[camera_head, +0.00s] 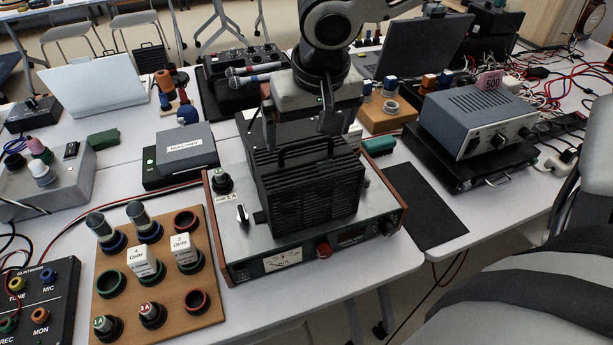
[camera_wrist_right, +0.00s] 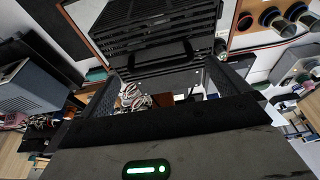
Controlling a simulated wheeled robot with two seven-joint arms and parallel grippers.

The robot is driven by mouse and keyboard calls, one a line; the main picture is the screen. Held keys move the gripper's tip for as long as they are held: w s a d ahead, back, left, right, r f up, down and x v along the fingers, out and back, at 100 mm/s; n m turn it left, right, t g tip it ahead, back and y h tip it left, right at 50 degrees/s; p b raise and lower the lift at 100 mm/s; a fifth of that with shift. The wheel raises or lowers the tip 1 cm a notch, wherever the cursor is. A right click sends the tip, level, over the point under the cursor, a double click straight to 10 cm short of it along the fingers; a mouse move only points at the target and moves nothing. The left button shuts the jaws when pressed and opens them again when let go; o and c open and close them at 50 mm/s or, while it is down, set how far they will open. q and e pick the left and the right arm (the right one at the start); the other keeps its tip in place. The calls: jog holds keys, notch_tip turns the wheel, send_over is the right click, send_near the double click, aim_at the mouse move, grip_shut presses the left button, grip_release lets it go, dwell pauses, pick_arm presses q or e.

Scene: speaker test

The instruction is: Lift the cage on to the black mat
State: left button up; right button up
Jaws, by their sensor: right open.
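The cage (camera_head: 305,190) is a black slatted box with a bar handle (camera_head: 306,146) on top. It stands on the silver, wood-sided amplifier (camera_head: 228,212). My right gripper (camera_head: 298,128) is open just above and behind the cage's handle, with one finger toward each end. In the right wrist view the cage (camera_wrist_right: 150,22) and its handle (camera_wrist_right: 160,53) lie beyond the open fingers (camera_wrist_right: 163,78); I cannot tell if they touch. The black mat (camera_head: 428,210) lies flat and bare on the table, right of the amplifier. My left gripper is not in view.
A wooden board (camera_head: 125,310) with valves and cups stands left of the amplifier. A grey 500-labelled unit (camera_head: 478,120) on a black case is behind the mat, right. A grey-topped box (camera_head: 186,147) stands back left. A chair (camera_head: 520,270) is at the right.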

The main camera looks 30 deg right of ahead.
aim_at(307, 142)
jog(key=x, duration=0.4)
jog(key=shift+f, duration=0.2)
jog(key=c, duration=1.2)
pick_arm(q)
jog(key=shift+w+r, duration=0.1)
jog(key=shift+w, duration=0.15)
pick_arm(e)
jog(key=shift+r, duration=0.1)
jog(key=shift+c, duration=0.2)
jog(key=shift+r, duration=0.5)
pick_arm(q)
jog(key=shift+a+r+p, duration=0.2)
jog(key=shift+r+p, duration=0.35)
jog(key=shift+p, duration=0.5)
pick_arm(e)
notch_tip(307, 142, up, 17)
